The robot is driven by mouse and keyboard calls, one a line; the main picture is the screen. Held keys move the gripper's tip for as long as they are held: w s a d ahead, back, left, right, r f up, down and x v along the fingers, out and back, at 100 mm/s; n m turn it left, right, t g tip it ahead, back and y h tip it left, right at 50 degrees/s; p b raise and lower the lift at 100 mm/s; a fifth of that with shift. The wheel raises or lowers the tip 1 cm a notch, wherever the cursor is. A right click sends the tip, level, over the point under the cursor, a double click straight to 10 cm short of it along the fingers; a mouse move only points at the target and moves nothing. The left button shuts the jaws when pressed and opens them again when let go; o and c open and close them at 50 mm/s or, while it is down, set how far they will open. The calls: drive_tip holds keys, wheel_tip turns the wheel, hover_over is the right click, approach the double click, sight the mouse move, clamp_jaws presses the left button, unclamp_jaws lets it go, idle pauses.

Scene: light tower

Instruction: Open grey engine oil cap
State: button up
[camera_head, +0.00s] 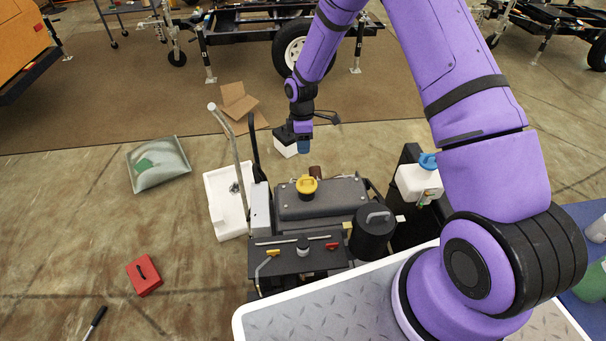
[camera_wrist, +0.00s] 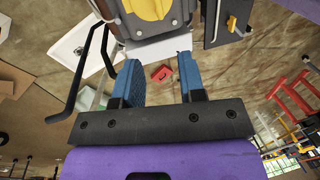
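The engine unit (camera_head: 320,201) has a dark grey housing with a yellow cap (camera_head: 306,185) on top. A small grey-topped cap (camera_head: 303,243) stands on its black front panel; I cannot tell for certain whether it is the engine oil cap. My gripper (camera_head: 304,146) is above and behind the housing, apart from the yellow cap. In the wrist view my gripper (camera_wrist: 160,62) has its two blue fingers spread with nothing between them. The yellow cap (camera_wrist: 150,7) also shows at the top edge there, beyond the fingertips. No grey cap is clear in the wrist view.
A black canister with a grey handle (camera_head: 373,234) stands at the unit's right. A white jug with a blue cap (camera_head: 419,183) is beyond it. A tall bent handle (camera_head: 230,150) rises at the left.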

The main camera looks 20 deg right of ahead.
drive_tip(key=f, duration=0.4)
drive_tip(key=s+f, duration=0.1)
drive_tip(key=f, duration=0.3)
drive_tip(key=s+f, duration=0.1)
drive_tip(key=f, duration=0.2)
drive_tip(key=shift+a+f, duration=0.3)
drive_tip(key=shift+f, duration=0.1)
clamp_jaws()
